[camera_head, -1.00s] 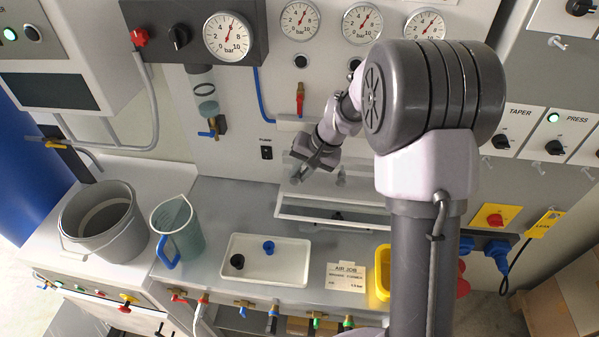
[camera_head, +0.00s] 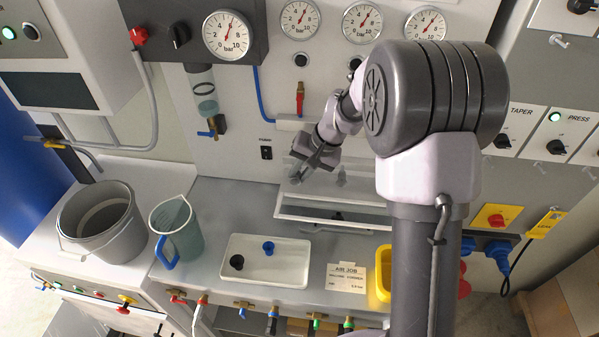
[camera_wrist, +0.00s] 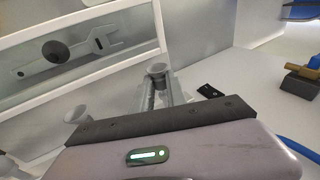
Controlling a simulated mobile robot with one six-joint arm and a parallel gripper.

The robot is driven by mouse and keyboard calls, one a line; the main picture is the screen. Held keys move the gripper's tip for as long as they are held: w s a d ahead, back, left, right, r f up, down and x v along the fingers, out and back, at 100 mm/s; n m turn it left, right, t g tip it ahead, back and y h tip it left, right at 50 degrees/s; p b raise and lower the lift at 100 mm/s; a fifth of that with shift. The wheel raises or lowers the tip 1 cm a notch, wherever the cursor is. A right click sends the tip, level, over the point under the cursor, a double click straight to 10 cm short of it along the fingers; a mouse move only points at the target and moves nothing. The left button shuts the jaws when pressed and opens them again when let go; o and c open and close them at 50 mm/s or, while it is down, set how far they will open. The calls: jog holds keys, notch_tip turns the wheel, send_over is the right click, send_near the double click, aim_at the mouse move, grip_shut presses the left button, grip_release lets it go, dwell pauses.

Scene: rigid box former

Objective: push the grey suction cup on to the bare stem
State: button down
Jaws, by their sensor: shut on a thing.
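My gripper (camera_head: 298,178) is in front of the machine's grey panel, above the long white-framed opening, mostly seen past my arm. In the wrist view its fingers (camera_wrist: 160,92) are close together, shut on a small pale grey suction cup (camera_wrist: 157,70) at their tips. Another pale grey cup-like part (camera_wrist: 75,114) stands left of the fingers, apart from them. I cannot pick out the bare stem with certainty. In the head view a small grey part (camera_head: 341,178) shows faintly right of my gripper. A black cup (camera_head: 237,262) and a blue cup (camera_head: 268,247) lie in the white tray (camera_head: 290,276).
The white-framed opening (camera_head: 290,212) is below my gripper; a flat grey metal piece (camera_wrist: 95,47) shows within a white frame in the wrist view. A grey bucket (camera_head: 75,240), a jug (camera_head: 185,240) and a yellow bin (camera_head: 383,285) stand on the bench. Gauges line the panel above.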

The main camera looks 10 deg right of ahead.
jog(key=shift+w+d, duration=0.2)
jog(key=shift+w, duration=0.3)
dwell(0.4)
jog(key=c, duration=1.3)
grip_release()
jog(key=shift+o, duration=0.2)
jog(key=shift+s, duration=0.1)
jog(key=shift+s+a+b, duration=0.5)
jog(key=shift+s+b, duration=0.15)
jog(key=shift+s, duration=0.55)
jog(key=shift+s+a+b, duration=0.55)
jog(key=shift+s+b, duration=0.15)
jog(key=shift+s, duration=0.55)
jog(key=shift+s+a+b, duration=0.5)
jog(key=shift+s+b, duration=0.15)
jog(key=shift+s, duration=0.55)
